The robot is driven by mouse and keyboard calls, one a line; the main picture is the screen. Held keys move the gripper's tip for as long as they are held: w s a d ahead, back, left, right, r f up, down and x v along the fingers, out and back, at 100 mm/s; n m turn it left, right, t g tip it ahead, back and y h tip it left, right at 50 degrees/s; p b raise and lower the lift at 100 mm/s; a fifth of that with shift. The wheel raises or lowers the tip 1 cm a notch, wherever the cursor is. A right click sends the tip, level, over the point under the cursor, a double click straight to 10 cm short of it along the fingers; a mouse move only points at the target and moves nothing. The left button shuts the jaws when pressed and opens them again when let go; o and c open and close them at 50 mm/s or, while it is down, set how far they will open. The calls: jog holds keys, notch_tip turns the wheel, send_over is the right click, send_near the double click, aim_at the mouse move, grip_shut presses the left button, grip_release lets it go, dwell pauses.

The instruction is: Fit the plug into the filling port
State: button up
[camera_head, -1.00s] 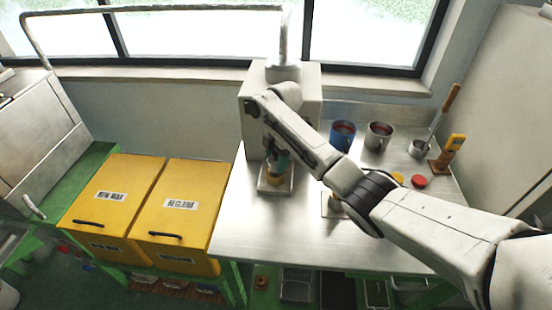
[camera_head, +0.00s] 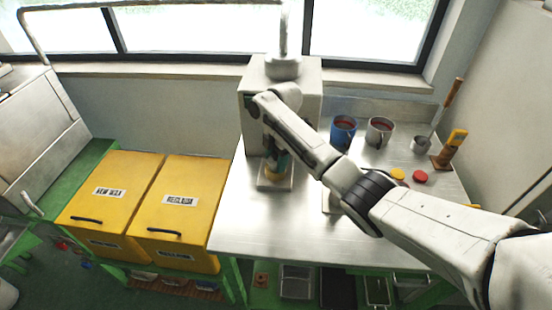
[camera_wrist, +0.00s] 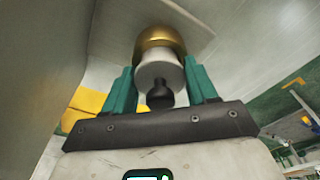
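My gripper (camera_head: 275,160) points down at the foot of the grey machine, low over a pale square plate (camera_head: 263,186). In the wrist view its two teal fingers (camera_wrist: 161,85) stand on either side of a pale grey cylinder with a black knob (camera_wrist: 160,94), seemingly the plug (camera_wrist: 158,72). Both fingers appear to touch it. A brass-coloured round part (camera_wrist: 160,40) lies just beyond the cylinder; it also shows in the head view (camera_head: 272,172). I cannot tell whether this is the filling port or part of the plug. The contact between the parts is hidden.
The grey machine (camera_head: 252,105) stands close behind my gripper. A blue mug (camera_head: 342,133), a steel mug (camera_head: 379,132), a yellow disc (camera_head: 397,174) and a red disc (camera_head: 420,177) are to the right. Two yellow bins (camera_head: 118,180) stand left. The steel table (camera_head: 250,232) is clear at front left.

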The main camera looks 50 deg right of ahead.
jog(key=o, duration=0.5)
jog(key=r, duration=0.3)
jog(key=d+r, duration=0.1)
jog(key=r, duration=0.6)
jog(key=shift+s+d+r, duration=0.15)
jog(key=shift+r, duration=0.15)
dwell(0.5)
